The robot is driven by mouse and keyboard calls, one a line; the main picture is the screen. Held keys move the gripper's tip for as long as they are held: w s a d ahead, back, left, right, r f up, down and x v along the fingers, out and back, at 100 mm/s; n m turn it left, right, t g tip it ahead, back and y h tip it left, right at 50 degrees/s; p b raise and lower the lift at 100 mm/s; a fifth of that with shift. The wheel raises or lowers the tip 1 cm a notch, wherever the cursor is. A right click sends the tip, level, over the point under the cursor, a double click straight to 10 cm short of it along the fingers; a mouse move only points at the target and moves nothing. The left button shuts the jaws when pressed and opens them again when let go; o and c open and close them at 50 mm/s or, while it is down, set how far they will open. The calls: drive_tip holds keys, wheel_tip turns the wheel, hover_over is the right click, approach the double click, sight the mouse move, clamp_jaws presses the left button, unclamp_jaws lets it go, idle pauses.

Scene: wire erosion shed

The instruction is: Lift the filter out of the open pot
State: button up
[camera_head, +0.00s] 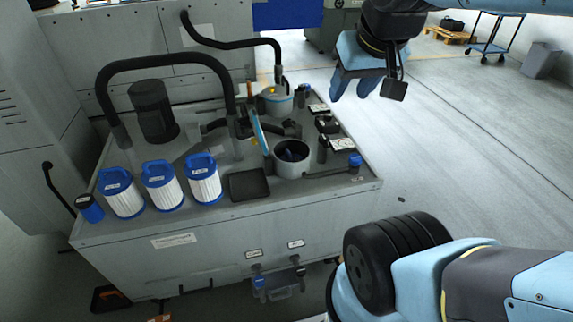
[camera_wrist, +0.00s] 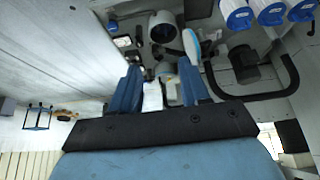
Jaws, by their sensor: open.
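The open pot (camera_head: 279,167) is a pale grey round pot near the front right of the bench. Its top is uncovered, and a dark blue shape (camera_head: 291,152) shows inside, probably the filter; its details are unclear. The pot also shows at the top of the wrist view (camera_wrist: 158,19), with a dark inside. My gripper (camera_head: 349,97) is open and empty. It hangs up and to the right of the pot in the head view, well apart from it. In the wrist view its two blue fingers (camera_wrist: 162,88) stand wide apart, with the pot beyond them.
Three white filters with blue caps (camera_head: 162,186) stand at the bench's front left. A black hose (camera_head: 168,63) arches behind them. A slanted blue-and-white piece (camera_head: 258,131) stands beside the pot, and a second pot (camera_head: 279,106) farther back. Open floor (camera_head: 455,120) lies right.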

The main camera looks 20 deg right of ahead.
drive_tip(key=w+f, duration=0.3)
drive_tip(key=w, duration=0.6)
drive_tip(key=g, duration=0.1)
hover_over(289, 154)
drive_tip(key=s, duration=0.5)
wheel_tip(289, 154, down, 31)
drive_tip(key=shift+x, duration=7.05)
drive_tip(key=shift+s, duration=0.1)
clamp_jaws()
